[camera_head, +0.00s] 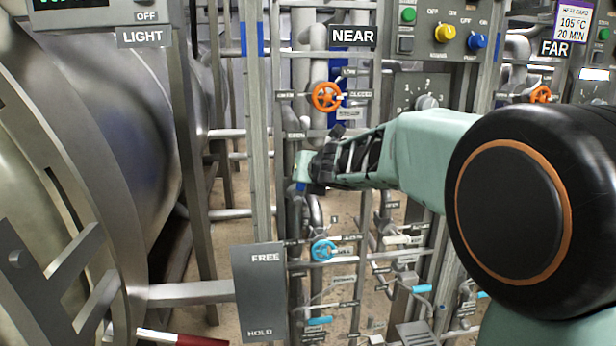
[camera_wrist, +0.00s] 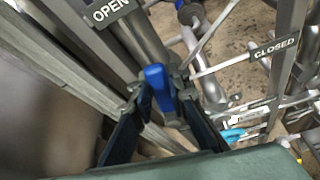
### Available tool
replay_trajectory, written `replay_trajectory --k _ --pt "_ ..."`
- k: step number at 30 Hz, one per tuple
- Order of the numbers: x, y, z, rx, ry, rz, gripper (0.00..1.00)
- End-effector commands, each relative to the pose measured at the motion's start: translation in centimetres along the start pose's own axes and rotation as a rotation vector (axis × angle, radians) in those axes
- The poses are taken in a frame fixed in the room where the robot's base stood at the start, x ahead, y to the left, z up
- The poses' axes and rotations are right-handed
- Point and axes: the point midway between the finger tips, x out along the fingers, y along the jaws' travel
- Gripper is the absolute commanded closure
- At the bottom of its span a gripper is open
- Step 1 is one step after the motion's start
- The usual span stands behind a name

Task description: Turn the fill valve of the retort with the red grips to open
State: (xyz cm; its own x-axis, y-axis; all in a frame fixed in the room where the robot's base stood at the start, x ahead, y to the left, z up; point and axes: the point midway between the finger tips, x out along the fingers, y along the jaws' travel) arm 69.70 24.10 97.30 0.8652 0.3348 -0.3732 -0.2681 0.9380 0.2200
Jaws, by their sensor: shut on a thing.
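A blue valve lever (camera_wrist: 157,82) on a grey pipe stands between the two dark fingers of my gripper (camera_wrist: 160,103) in the wrist view. The fingers are shut on it. An OPEN label (camera_wrist: 112,10) is up and left of the lever, and a CLOSED label (camera_wrist: 274,47) is to its right. In the head view my gripper (camera_head: 310,170) is at the pipe rack under the NEAR sign (camera_head: 352,36), with a little of the blue lever (camera_head: 300,187) showing below its tip. A bar with a red grip (camera_head: 200,341) shows at the bottom left, by the left retort (camera_head: 90,90).
An orange handwheel (camera_head: 326,96) is above my gripper and a light-blue handwheel (camera_head: 322,250) below it. A FREE/HOLD plate (camera_head: 262,290) stands at the lower left. Upright posts and crowded pipes leave little room around my gripper.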

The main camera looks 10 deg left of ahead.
Motion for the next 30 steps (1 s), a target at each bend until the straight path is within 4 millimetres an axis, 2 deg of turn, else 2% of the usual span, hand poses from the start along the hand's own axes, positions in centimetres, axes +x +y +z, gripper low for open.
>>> replay_trajectory --k 12,30 --pt "0.0 1.4 0.0 -0.192 -0.002 -0.074 1.0" --pt "0.1 1.6 -0.1 -0.225 -0.001 -0.087 1.0"
